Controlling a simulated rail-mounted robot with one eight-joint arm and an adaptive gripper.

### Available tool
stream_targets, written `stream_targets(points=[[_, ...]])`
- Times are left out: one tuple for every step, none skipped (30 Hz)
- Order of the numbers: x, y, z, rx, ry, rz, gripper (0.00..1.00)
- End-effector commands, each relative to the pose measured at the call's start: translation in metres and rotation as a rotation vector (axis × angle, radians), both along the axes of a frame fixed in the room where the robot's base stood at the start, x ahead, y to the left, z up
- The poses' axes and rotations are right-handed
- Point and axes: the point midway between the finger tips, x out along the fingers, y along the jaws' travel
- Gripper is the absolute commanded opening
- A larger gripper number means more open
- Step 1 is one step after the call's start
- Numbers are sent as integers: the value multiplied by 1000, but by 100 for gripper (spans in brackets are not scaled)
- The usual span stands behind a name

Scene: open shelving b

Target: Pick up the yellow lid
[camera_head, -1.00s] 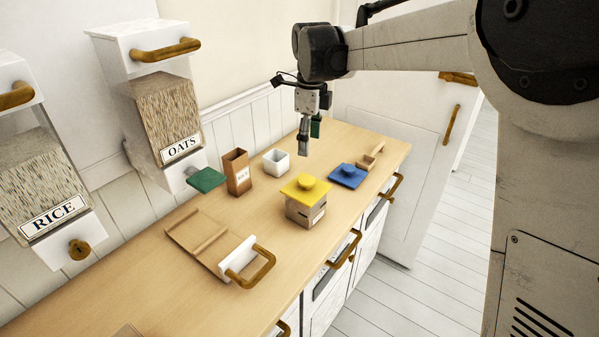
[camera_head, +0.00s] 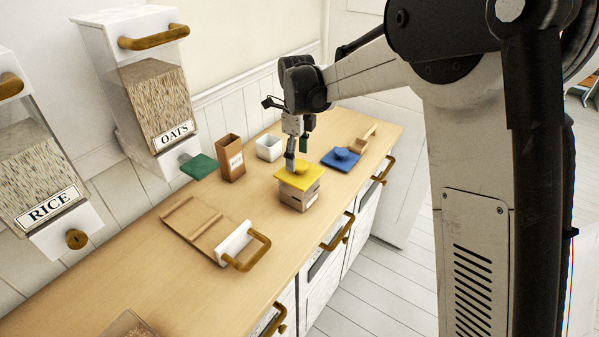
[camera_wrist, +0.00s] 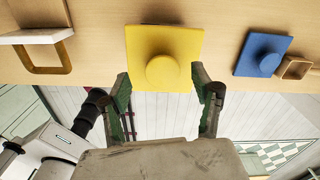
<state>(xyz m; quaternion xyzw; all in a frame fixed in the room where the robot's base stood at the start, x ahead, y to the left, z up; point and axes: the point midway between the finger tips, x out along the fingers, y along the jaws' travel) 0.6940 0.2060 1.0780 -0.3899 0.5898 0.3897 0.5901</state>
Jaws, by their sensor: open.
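The yellow lid (camera_head: 300,177) is a square plate with a round knob, lying on top of a small wooden box (camera_head: 300,196) on the counter. In the wrist view the lid (camera_wrist: 165,50) is at the top centre, its knob lying ahead of the space between my fingers. My gripper (camera_head: 291,168) is over the lid's left part in the head view. In the wrist view my gripper (camera_wrist: 160,92) is open, one finger to each side, with nothing held. The head view does not show whether the fingertips touch the lid.
A blue lid (camera_head: 341,158) lies to the right, with a wooden scoop (camera_head: 366,137) beyond it. A brown box (camera_head: 231,158), white cup (camera_head: 268,147) and green lid (camera_head: 199,167) stand behind. OATS and RICE dispensers hang left.

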Motion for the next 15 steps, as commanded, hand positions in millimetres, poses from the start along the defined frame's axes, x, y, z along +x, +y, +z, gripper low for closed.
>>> stream_targets(points=[[1,-1,-6,0,0,-1,61],[2,-2,-11,0,0,-1,61],[2,-2,-16,0,0,0,61],[2,-2,-21,0,0,0,61],[2,-2,-25,0,0,0,61],[2,-2,-29,0,0,0,61],[2,-2,-32,0,0,0,61],[2,-2,-34,0,0,0,61],[2,-2,-37,0,0,0,61],[2,-2,-38,0,0,0,61],[2,-2,-38,0,0,0,61],[2,-2,-39,0,0,0,61],[2,-2,-39,0,0,0,61],[2,-2,-39,0,0,0,61],[2,-2,-39,0,0,0,61]])
